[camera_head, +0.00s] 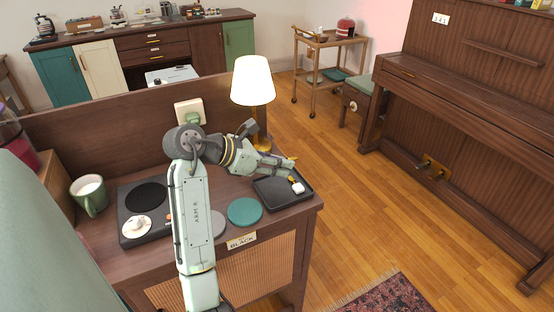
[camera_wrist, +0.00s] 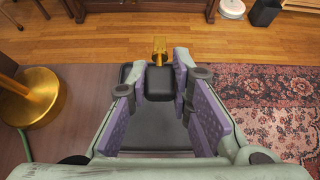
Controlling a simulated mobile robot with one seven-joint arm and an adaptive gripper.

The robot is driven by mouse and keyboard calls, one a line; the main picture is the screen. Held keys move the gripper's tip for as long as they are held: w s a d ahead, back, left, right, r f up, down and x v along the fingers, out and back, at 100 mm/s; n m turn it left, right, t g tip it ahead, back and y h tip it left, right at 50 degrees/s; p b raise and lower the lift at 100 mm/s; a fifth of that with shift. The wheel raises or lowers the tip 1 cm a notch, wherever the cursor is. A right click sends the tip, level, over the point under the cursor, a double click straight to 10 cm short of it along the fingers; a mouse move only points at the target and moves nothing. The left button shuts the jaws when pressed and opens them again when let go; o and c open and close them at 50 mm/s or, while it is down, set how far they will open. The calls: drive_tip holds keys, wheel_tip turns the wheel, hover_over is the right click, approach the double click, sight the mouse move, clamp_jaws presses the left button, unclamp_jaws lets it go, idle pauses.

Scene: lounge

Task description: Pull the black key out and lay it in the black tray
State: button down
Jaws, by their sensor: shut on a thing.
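The black key (camera_wrist: 160,82) has a dark block-shaped head and a gold shaft (camera_wrist: 159,48) in the wrist view. My gripper (camera_wrist: 160,85) is shut on its head, with the shaft pointing away past the fingertips. In the head view my gripper (camera_head: 282,162) is over the black tray (camera_head: 270,198), and the gold shaft shows at its tip. The key is out of any lock. The tray's floor and rim also show below the fingers in the wrist view (camera_wrist: 155,135). I cannot tell the exact gap between key and tray.
A lamp (camera_head: 253,82) stands close behind my gripper. A green disc (camera_head: 244,211) and a "BLACK" card (camera_head: 241,241) are in front. The tray is near the table's right edge, with open floor beyond.

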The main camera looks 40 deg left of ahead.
drive_tip(key=shift+f, duration=2.2)
drive_tip(key=c, duration=1.4)
unclamp_jaws()
drive_tip(key=shift+o, duration=0.2)
drive_tip(key=v, duration=1.2)
